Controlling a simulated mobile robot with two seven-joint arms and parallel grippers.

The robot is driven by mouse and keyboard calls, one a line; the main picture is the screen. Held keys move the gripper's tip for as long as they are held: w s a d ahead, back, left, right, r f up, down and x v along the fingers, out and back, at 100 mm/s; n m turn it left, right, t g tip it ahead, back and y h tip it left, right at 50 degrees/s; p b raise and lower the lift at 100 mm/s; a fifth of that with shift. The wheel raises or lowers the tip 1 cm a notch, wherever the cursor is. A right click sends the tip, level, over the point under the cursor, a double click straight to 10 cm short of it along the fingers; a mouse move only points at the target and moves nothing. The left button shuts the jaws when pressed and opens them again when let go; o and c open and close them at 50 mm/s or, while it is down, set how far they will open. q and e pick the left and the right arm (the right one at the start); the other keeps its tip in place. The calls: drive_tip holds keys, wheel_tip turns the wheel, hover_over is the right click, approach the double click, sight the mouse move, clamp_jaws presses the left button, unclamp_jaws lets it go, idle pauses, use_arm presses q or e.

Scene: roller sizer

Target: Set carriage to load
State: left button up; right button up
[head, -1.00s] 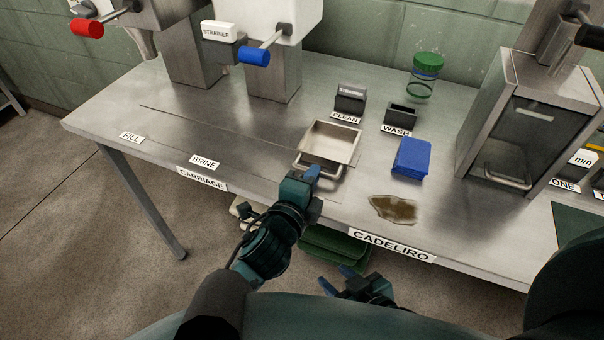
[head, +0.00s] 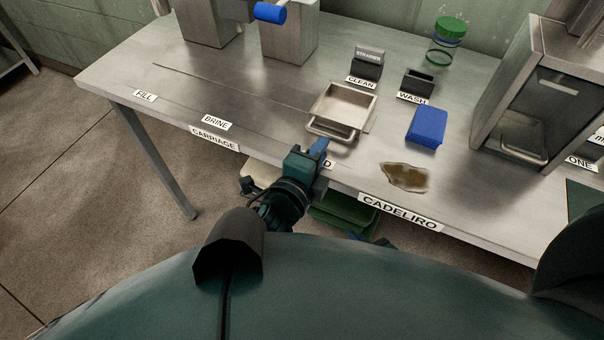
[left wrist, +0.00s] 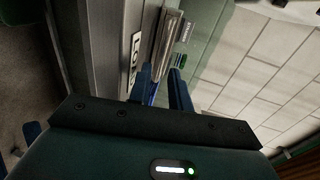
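The carriage is a shallow metal tray (head: 347,103) with a bar handle (head: 333,133) at its front, on the steel table. It stands at the right end of the long slot, behind a label of which only a final "D" shows; the wrist view shows "LO" on it. My left gripper (head: 319,150) is just in front of the handle, at the table edge. In the left wrist view its two blue fingers (left wrist: 163,85) are parted with nothing seen between them, and the handle (left wrist: 168,38) lies beyond their tips. My right gripper is mostly hidden below the table edge.
FILL (head: 145,96) and BRINE (head: 217,122) labels lie left along the slot. A blue block (head: 426,127), a brown puddle (head: 405,177) and a green-lidded jar (head: 446,42) are on the right. A steel machine (head: 540,95) stands at far right.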

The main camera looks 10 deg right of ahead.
use_arm(q)
drive_tip(key=v, duration=0.9)
drive_tip(key=shift+s+a, duration=0.15)
drive_tip(key=shift+s, duration=0.1)
drive_tip(key=shift+s, duration=0.1)
